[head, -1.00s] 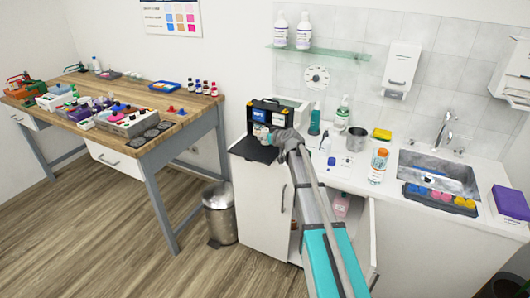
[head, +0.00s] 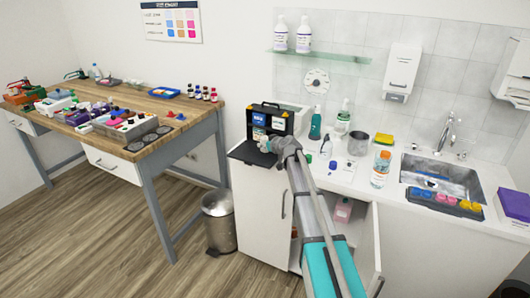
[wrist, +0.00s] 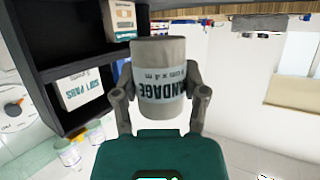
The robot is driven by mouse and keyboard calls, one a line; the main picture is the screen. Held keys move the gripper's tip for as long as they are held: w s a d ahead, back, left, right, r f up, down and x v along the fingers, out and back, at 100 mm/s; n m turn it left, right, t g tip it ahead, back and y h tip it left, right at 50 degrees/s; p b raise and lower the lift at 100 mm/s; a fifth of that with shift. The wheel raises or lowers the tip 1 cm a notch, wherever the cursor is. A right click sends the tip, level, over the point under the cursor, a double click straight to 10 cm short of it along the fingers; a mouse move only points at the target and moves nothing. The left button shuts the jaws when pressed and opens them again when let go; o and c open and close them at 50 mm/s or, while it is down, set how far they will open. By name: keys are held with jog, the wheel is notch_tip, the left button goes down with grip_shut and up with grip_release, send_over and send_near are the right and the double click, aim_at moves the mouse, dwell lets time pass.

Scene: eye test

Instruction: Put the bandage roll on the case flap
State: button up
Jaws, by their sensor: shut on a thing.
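The bandage roll (wrist: 160,82), a grey-white cylinder with a pale blue printed label, is between the two fingers of my gripper (wrist: 160,95) in the wrist view. My gripper is shut on it, with a finger on each side. In the head view my gripper (head: 266,146) is in front of the open black case (head: 288,122), over its dark case flap (head: 243,152). The flap lies out flat at the front. The roll is too small there to make out clearly. I cannot tell whether it touches the flap.
A small white box (wrist: 82,88) and another box (wrist: 119,18) sit in the case's compartments. Bottles, a metal cup (head: 358,143) and a sink (head: 440,177) are to the right on the counter. A cabinet door below stands open.

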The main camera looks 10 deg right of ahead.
aim_at(265, 150)
jog(key=shift+w+f+b, duration=0.45)
jog(key=shift+f+b, duration=0.15)
jog(key=shift+f, duration=0.1)
jog(key=shift+s+f+b, duration=0.1)
jog(key=shift+f+b, duration=1.15)
jog(key=shift+f, duration=0.05)
jog(key=o, duration=0.9)
jog(key=shift+o, duration=0.2)
jog(key=shift+s+d+r, duration=0.1)
jog(key=shift+s+r, duration=0.05)
jog(key=p+v, duration=0.4)
jog(key=v, duration=0.7)
jog(key=shift+s+d+p, duration=0.2)
jog(key=shift+s+p, duration=0.1)
jog(key=shift+p, duration=0.05)
